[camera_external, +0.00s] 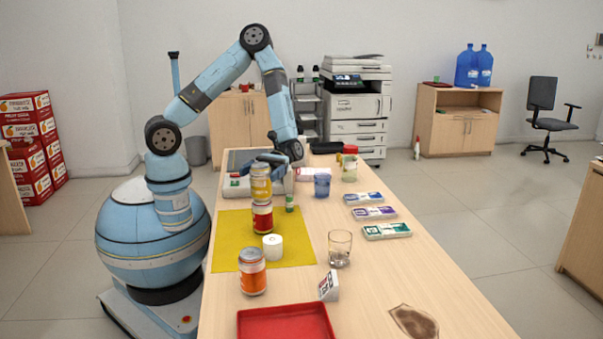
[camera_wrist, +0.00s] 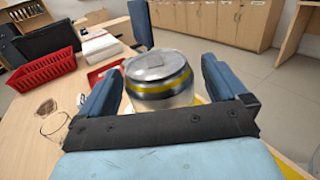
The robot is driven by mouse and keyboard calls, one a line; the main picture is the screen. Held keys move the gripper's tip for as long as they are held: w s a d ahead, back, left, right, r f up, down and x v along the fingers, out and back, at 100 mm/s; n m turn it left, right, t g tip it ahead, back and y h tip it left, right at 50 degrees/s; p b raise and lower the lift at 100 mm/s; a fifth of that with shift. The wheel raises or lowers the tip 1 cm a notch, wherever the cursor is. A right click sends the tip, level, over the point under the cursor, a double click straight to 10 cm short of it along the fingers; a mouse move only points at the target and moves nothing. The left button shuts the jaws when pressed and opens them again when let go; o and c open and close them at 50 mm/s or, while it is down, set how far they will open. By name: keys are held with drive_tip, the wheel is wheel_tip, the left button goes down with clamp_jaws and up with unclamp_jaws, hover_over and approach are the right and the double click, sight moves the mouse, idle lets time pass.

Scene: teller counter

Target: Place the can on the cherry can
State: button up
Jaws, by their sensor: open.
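A yellow can (camera_external: 261,184) stands upright on top of a red can (camera_external: 262,217), which stands on the yellow mat (camera_external: 231,231); the red one appears to be the cherry can, though its label is too small to read. My gripper (camera_external: 267,158) is at the top of the yellow can, coming from behind it. In the wrist view the silver lid and yellow band of the upper can (camera_wrist: 160,79) sit between the two spread fingers of my gripper (camera_wrist: 164,66). Gaps show beside the can, so the fingers are open. The red can is hidden in the wrist view.
An orange can (camera_external: 252,272) and a white roll (camera_external: 272,247) stand near the stack. A small green item (camera_external: 289,203), a blue cup (camera_external: 322,184) and a clear glass (camera_external: 340,248) stand to the right. A red tray (camera_external: 287,321) lies at the front.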

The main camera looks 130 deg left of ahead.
drive_tip(key=shift+r, duration=0.1)
drive_tip(key=v, duration=1.2)
drive_tip(key=w+d+r+n+t+y, duration=0.3)
drive_tip(key=w+r+n+t+y, duration=0.25)
drive_tip(key=w+n+y, duration=0.75)
drive_tip(key=s+r+n+t+y, duration=0.1)
drive_tip(key=s+r+n+y, duration=0.45)
drive_tip(key=r+n, duration=0.75)
drive_tip(key=s+d+r+n+g+y, duration=0.2)
drive_tip(key=s+r+n+y, duration=0.15)
drive_tip(key=s+n, duration=1)
drive_tip(key=s+d+n+g+h, duration=0.1)
drive_tip(key=s+d+n+h, duration=0.1)
drive_tip(key=s+d+n, duration=0.2)
drive_tip(key=s+d+n+g+h, duration=0.2)
drive_tip(key=s+d+n, duration=0.2)
drive_tip(key=s+n, duration=0.4)
drive_tip(key=s, duration=0.4)
drive_tip(key=shift+s+d, duration=0.3)
drive_tip(key=shift+d, duration=0.1)
